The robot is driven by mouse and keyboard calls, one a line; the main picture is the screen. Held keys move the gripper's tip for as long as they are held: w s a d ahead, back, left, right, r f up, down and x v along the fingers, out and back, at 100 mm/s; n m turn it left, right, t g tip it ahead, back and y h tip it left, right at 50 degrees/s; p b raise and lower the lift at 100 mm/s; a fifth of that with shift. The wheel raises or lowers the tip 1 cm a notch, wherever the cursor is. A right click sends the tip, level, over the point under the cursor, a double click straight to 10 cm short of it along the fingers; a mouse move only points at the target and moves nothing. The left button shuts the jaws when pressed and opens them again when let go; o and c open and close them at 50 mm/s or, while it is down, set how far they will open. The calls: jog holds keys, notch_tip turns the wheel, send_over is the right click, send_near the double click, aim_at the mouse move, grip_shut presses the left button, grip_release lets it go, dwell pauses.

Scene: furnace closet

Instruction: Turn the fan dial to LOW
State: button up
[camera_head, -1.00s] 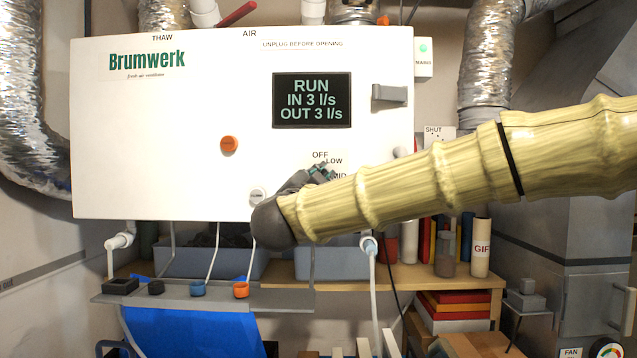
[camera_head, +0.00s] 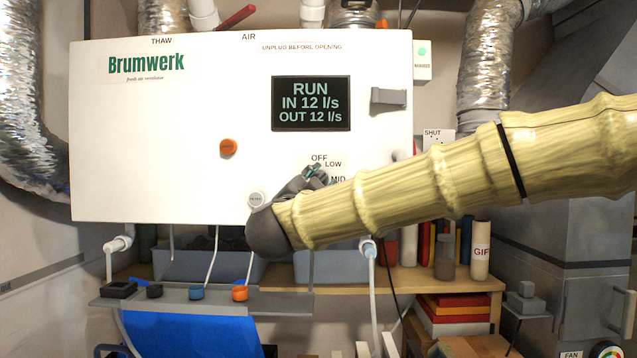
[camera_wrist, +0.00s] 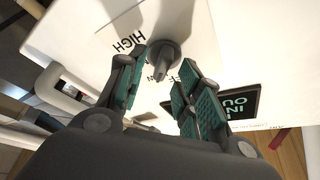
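The grey fan dial (camera_wrist: 163,56) shows in the wrist view on the white front of the ventilator, between the HIGH label and a partly covered label ending in W. In the head view my gripper and arm hide the dial; the OFF, LOW and MID labels show beside them. My gripper (camera_wrist: 157,68) is open, its green-padded fingers on either side of the dial with visible gaps. It also shows in the head view (camera_head: 316,175), close to the panel. The display (camera_head: 311,103) reads RUN, IN 12 l/s, OUT 12 l/s.
An orange knob (camera_head: 228,147) and a round white button (camera_head: 257,199) are on the panel, left of my gripper. A grey handle (camera_head: 388,97) sticks out at upper right. Below is a grey shelf (camera_head: 270,304) with small caps.

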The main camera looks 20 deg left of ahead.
jog(key=v, duration=1)
jog(key=shift+s, duration=0.4)
